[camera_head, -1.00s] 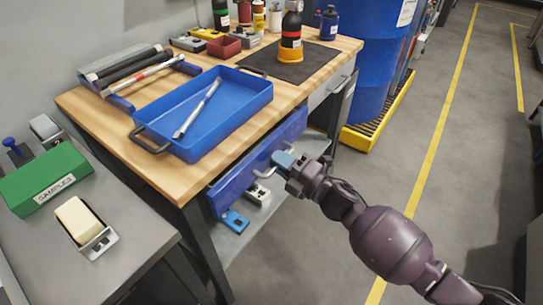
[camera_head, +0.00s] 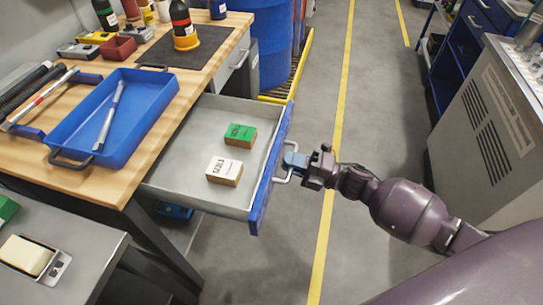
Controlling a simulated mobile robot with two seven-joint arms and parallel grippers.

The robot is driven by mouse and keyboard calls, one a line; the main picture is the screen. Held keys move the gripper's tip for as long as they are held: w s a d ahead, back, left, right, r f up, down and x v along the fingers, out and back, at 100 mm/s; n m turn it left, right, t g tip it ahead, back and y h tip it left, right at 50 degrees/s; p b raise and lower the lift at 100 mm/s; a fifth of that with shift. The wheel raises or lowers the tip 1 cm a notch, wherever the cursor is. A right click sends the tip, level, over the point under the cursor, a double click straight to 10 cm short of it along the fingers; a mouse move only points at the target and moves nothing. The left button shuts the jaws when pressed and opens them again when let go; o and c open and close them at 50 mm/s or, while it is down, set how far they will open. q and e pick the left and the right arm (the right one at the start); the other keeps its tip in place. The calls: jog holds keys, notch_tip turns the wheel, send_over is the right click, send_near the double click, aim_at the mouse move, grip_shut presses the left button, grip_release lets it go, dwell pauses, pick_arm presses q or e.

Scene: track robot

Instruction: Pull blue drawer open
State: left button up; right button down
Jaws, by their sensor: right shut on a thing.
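The blue-fronted drawer (camera_head: 259,208) is pulled well out from under the wooden workbench (camera_head: 118,186). Its grey inside is in view and holds a green box (camera_head: 239,134) and a white box (camera_head: 224,170). My right gripper (camera_head: 294,162) is shut on the drawer's metal handle (camera_head: 284,178), at the outer side of the blue front. The fingertips partly cover the handle. My left gripper is not in view.
A blue tray (camera_head: 70,151) with a pen-like tool (camera_head: 109,115) lies on the workbench. A grey table (camera_head: 90,245) stands at the lower left. A blue barrel (camera_head: 262,40) is behind the drawer. A grey cabinet (camera_head: 485,130) stands at right. The floor between is clear.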

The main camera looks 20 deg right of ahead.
jog(key=shift+v, duration=1)
jog(key=shift+r, duration=0.2)
jog(key=c, duration=1.3)
grip_release()
jog(key=shift+c, duration=0.2)
jog(key=shift+o, duration=0.8)
jog(key=v, duration=1)
jog(key=shift+s+d, duration=0.25)
jog(key=shift+d, duration=0.05)
